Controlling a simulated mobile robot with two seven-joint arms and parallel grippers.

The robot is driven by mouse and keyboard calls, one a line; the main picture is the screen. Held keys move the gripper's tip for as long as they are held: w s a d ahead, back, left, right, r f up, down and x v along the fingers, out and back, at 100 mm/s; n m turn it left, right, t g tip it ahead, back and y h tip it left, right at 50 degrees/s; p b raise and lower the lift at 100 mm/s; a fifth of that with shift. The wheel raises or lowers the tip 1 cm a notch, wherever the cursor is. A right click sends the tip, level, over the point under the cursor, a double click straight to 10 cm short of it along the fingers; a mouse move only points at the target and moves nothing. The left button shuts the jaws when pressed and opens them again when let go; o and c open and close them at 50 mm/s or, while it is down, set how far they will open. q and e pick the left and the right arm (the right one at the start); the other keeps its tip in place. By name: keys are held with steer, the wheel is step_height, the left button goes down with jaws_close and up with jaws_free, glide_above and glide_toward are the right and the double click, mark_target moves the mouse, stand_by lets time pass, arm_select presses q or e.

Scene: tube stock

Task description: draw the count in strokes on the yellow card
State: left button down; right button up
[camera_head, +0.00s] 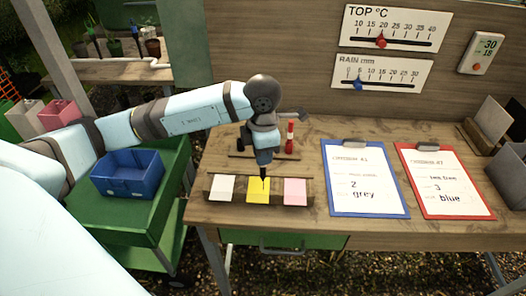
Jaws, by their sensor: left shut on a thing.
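The yellow card (256,195) lies in a wooden holder (311,200) between a white card (221,188) and a pink card (296,191). My left gripper (264,166) is above the yellow card, shut on a dark, thin pen-like thing (264,181) that points down at the card. I cannot tell whether its tip touches the card. No strokes can be made out on the yellow card, though the tip covers part of it. A blue clipboard (363,178) reads "2 grey"; a red clipboard (444,180) reads "3 blue". My right gripper is not in view.
A red-and-white upright thing (290,137) stands behind the cards by a wooden rack (240,155). A blue bin (127,175) sits on a green cart at left. TOP (394,27) and RAIN (381,73) gauges hang on the back board. Bare wood lies between cards and clipboards.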

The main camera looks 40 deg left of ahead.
arm_select(q)
steer(key=n+p, duration=0.1)
steer(key=n, duration=0.2)
steer(key=a+f+n+p, duration=0.1)
steer(key=n, duration=0.2)
steer(key=w+a+f+n+p, duration=0.1)
steer(key=n, duration=0.3)
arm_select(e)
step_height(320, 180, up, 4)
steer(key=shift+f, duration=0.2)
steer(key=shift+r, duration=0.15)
arm_select(q)
steer(key=shift+f, duration=0.1)
steer(key=shift+f+b, duration=0.3)
steer(key=shift+b, duration=0.2)
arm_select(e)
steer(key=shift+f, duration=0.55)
arm_select(q)
steer(key=shift+f+b, duration=0.25)
steer(key=shift+b, duration=0.2)
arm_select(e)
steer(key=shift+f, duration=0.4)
arm_select(q)
steer(key=shift+s+d+b, duration=0.3)
steer(key=shift+s+d, duration=0.35)
steer(key=shift+s, duration=0.35)
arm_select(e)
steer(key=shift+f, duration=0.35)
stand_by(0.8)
